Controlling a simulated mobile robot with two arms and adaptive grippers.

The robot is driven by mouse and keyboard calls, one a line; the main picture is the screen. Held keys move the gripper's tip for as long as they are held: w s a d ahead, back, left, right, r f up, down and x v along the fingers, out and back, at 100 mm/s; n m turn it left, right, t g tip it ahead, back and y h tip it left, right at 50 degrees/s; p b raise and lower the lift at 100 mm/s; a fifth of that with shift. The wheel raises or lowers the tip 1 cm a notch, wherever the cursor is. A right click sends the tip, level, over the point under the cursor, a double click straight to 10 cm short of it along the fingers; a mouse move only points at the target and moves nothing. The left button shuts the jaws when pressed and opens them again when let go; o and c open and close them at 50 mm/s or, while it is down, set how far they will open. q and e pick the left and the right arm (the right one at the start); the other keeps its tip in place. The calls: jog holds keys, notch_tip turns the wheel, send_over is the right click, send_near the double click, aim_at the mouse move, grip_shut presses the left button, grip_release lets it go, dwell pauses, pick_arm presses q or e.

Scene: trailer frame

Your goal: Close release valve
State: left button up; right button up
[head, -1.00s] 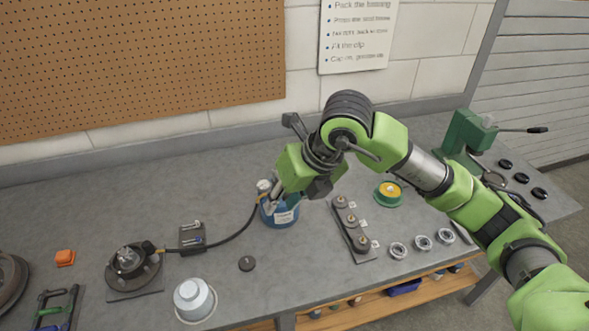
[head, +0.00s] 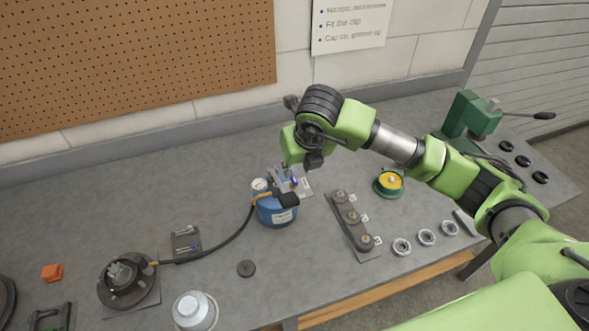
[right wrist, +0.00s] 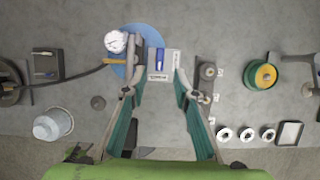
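A blue round tank (head: 279,215) stands on the bench with a white dial gauge (head: 260,185) and a dark fitting (head: 289,200) on top. I cannot make out the release valve or its position. The tank (right wrist: 118,70) and gauge (right wrist: 116,41) also show in the right wrist view, left of my fingers. My right gripper (right wrist: 154,85) is open and empty, its left finger beside the tank's top fitting. In the head view the right gripper (head: 300,165) hangs above and behind the tank, its fingers mostly hidden. My left gripper is out of view.
A black hose (head: 225,244) runs from the tank to a dark round hub (head: 128,277). A white card with a blue item (head: 300,183) lies behind the tank.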

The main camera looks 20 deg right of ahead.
aim_at(294, 177)
jog(key=p+x, duration=0.1)
jog(key=x, duration=0.4)
jog(key=shift+f, duration=0.1)
jog(key=shift+w+f, duration=0.1)
jog(key=shift+f, duration=0.25)
jog(key=shift+w, duration=0.1)
jog(key=shift+c, duration=0.7)
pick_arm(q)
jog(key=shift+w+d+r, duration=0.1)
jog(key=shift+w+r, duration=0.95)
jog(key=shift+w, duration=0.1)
pick_arm(e)
grip_shut()
